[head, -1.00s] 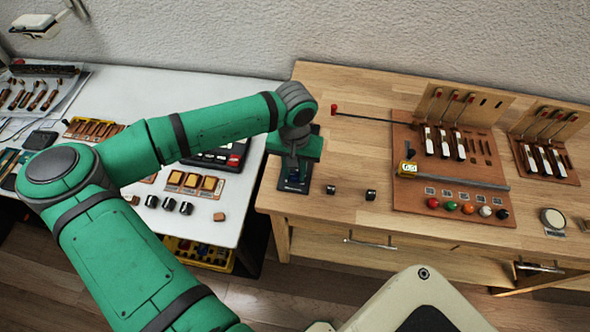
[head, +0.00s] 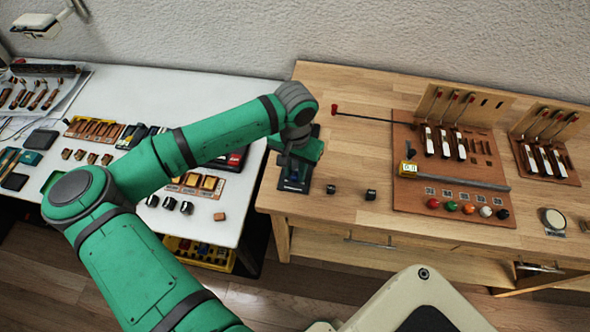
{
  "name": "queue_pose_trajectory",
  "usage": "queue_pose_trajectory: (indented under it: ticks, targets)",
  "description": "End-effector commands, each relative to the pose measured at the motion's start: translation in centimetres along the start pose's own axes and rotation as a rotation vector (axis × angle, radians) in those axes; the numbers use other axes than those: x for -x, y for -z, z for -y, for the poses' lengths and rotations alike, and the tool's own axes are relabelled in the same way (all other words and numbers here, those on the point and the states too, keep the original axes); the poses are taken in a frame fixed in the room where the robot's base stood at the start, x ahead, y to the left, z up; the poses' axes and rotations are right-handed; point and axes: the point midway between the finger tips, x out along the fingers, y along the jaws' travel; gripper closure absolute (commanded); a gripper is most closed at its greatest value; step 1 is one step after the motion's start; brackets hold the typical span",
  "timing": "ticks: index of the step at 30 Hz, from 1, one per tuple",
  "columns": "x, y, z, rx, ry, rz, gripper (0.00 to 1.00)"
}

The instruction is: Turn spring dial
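Two small black knobs (head: 370,194) stand just right of the device. A brown board (head: 405,140) with hammers, a gauge bar and several coloured knobs lies further right. A white table (head: 235,190) with parts adjoins on the left. Bare wood separates the knobs from the board.

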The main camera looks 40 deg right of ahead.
Motion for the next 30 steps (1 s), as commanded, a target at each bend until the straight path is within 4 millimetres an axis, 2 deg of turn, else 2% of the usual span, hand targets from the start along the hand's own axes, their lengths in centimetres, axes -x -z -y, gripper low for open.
queue_pose_trajectory:
  ticks: [1,2,3,14,17,30]
  targets:
    - [0.0,0.0,0.0,0.000,0.000,0.000,0.67]
    - [0.0,0.0,0.0,-0.001,0.000,0.000,0.60]
    - [0.0,0.0,0.0,-0.001,0.000,0.000,0.58]
    - [0.5,0.0,0.0,0.001,0.000,0.001,0.58]
    - [1.6,0.0,0.0,0.001,0.001,0.000,0.58]
    - [9.2,0.0,0.0,0.000,0.001,-0.001,0.58]
